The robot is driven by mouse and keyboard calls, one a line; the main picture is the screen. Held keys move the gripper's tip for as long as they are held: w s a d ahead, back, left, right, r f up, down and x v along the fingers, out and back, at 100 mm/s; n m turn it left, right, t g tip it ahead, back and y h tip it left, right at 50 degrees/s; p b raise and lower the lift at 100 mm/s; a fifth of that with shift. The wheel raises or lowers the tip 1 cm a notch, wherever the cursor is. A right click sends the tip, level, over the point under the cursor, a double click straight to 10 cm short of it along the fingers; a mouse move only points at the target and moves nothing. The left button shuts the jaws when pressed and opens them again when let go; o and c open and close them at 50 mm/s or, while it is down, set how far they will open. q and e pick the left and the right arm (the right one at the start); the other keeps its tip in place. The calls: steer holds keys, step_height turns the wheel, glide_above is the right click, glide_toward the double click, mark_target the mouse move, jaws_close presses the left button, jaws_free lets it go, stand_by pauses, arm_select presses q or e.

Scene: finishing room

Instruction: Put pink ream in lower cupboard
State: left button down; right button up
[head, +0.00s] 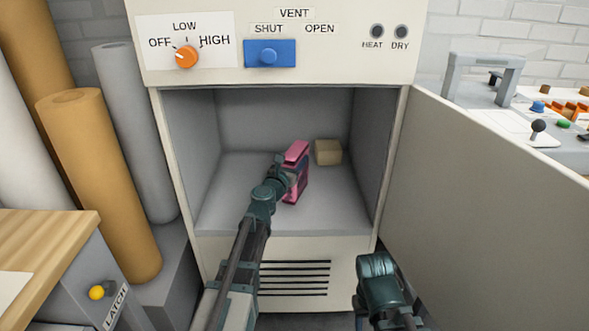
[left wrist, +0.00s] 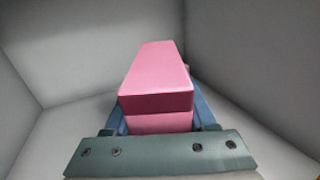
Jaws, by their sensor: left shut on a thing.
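The pink ream (head: 297,158) is inside the lower cupboard (head: 216,210), near the middle of its floor. It stands tall and narrow; in the left wrist view the ream (left wrist: 157,75) fills the middle, with the grey cupboard walls around it. My left gripper (head: 288,178) reaches in through the open front and is shut on the ream. I cannot tell whether the ream touches the cupboard floor. My right arm (head: 378,280) shows at the lower right, outside the cupboard; its fingertips are not clear.
A tan block (head: 328,152) sits in the cupboard just right of the ream. The open door (head: 480,200) stands to the right. Paper rolls (head: 100,180) lean at the left beside a wooden-topped unit (head: 50,237). The cupboard floor left of the ream is clear.

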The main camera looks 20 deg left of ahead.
arm_select(q)
step_height(320, 180, down, 3)
steer(key=b, duration=0.2)
steer(key=shift+f+b, duration=0.1)
steer(key=shift+b, duration=0.2)
steer(key=shift+c, duration=1.1)
jaws_free()
